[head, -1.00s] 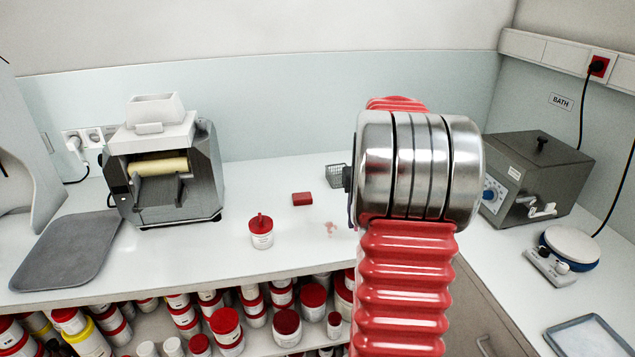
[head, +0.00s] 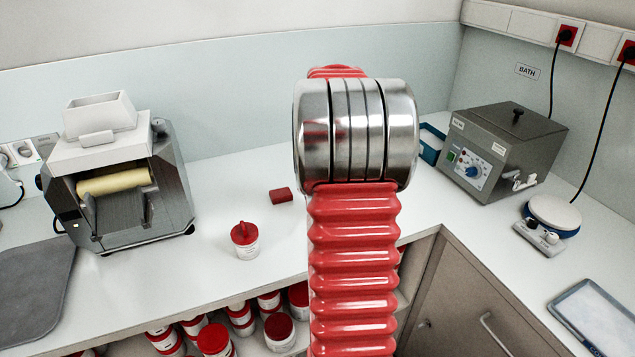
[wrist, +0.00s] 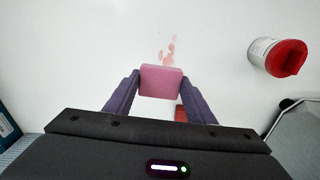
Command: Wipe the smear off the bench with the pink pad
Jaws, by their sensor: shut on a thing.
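The pink pad (wrist: 161,80) is in the wrist view, gripped between the two purple fingers of my gripper (wrist: 161,88). My gripper is shut on it. The pinkish-red smear (wrist: 168,51) lies on the white bench just beyond the pad's far edge, as several small blotches. I cannot tell whether the pad touches the bench or hangs above it. In the head view my arm hides the smear, the pad and the gripper.
A red-lidded jar (head: 244,240) stands on the bench; it shows at right in the wrist view (wrist: 278,57). A red block (head: 281,195) lies behind it. A roller mill (head: 120,175) stands left, a bath unit (head: 505,150) right. Bench (head: 225,180) between is mostly clear.

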